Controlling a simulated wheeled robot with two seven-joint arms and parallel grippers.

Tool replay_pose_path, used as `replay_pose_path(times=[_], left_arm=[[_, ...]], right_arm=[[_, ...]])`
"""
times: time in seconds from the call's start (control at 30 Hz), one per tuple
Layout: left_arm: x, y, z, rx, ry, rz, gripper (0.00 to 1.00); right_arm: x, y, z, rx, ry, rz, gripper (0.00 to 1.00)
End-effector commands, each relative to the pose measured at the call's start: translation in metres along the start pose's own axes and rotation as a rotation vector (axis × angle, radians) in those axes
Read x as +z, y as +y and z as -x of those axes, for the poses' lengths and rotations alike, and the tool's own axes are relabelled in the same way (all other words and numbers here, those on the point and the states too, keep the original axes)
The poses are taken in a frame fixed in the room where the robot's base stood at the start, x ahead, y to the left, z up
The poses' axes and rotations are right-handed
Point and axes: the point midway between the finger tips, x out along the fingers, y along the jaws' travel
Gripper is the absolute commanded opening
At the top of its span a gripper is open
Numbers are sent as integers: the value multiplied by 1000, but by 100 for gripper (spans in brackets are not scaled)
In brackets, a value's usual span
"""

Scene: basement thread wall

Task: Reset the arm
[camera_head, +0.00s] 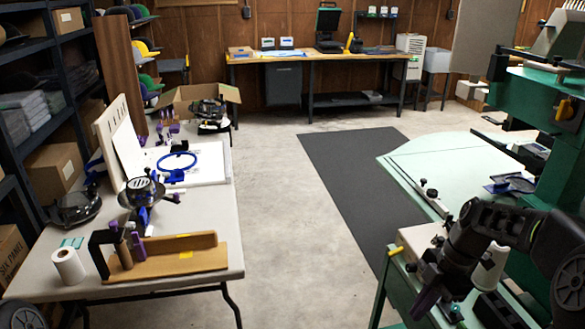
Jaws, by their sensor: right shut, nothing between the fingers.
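My right arm comes in from the right edge. Its dark gripper (428,297) hangs low over the front of the green machine's bench (397,262), with purple at the fingertips. It is shut with nothing between its fingers. Whether it touches the parts below it I cannot tell. A white thread cone (490,268) stands just right of the gripper, partly hidden by my arm. Only a round dark joint of my left arm shows at the bottom left corner. My left gripper is out of the picture.
A white table (60,278) at left holds a wooden tray (185,260), a white roll (68,265), a blue hoop (176,161) and black fixtures. The green machine (555,120) stands at right. Bare floor and a dark mat (355,175) lie between; a wooden workbench (300,60) is behind.

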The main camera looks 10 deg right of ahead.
Motion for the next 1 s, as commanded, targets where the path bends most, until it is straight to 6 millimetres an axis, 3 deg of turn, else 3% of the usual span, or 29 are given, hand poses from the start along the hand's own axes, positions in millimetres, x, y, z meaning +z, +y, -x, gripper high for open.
replay_pose_path(times=[0.17,0.27,0.37,0.47,0.6,0.7,0.83,1.0], left_arm=[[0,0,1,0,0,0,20],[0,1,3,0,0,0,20],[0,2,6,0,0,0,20],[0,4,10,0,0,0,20],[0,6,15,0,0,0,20],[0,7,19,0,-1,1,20],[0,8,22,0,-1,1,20],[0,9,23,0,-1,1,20]], right_arm=[[-6,7,-23,-3,2,-62,0],[-16,16,-59,-3,3,-174,0],[-36,24,-115,-1,3,-350,0],[-67,21,-184,1,6,-589,0],[-123,-10,-276,12,15,-978,0],[-159,-46,-322,19,28,-1245,0],[-191,-90,-354,27,48,-1521,0],[-208,-119,-366,36,71,-1712,0]])
